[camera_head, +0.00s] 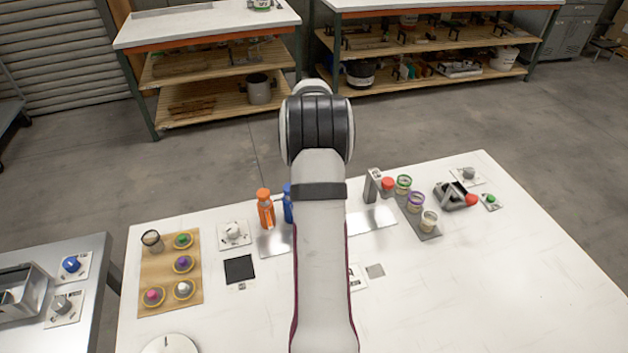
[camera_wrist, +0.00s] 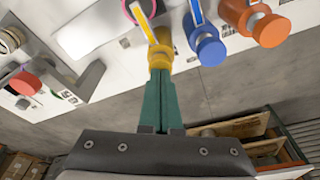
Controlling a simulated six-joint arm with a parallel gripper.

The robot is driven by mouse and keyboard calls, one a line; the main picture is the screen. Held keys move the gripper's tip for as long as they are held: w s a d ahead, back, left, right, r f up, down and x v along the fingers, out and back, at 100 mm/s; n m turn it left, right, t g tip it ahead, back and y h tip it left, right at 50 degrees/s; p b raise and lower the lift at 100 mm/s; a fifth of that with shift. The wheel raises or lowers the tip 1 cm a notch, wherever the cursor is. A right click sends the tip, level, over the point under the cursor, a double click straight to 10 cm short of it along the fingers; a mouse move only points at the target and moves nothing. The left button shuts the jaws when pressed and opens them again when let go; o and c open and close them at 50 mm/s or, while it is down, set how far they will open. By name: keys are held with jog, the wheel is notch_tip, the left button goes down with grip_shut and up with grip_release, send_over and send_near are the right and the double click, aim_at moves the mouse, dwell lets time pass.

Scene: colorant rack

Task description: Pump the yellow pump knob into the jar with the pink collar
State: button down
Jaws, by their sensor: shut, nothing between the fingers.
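The yellow pump knob (camera_wrist: 160,58) shows in the wrist view, straight in front of my fingertips. My gripper (camera_wrist: 160,76) has green fingers closed together, with nothing between them. The tips overlap the knob's near edge in the picture; I cannot tell whether they touch it. The yellow bottle's body runs up from the knob. A pink rim, seemingly the jar's pink collar (camera_wrist: 147,8), is cut off at the top edge beside this bottle. In the head view my arm hides the yellow bottle, the pink-collared jar and my gripper.
A blue bottle (camera_wrist: 207,45) and an orange bottle (camera_wrist: 270,28) stand right of the yellow one. In the head view, jars with green (camera_head: 403,183), purple (camera_head: 415,201) and pale (camera_head: 429,221) collars stand on a grey strip. The table's front right is clear.

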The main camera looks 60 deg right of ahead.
jog(key=shift+f, duration=0.4)
jog(key=shift+r, duration=1.35)
jog(key=shift+f, duration=0.1)
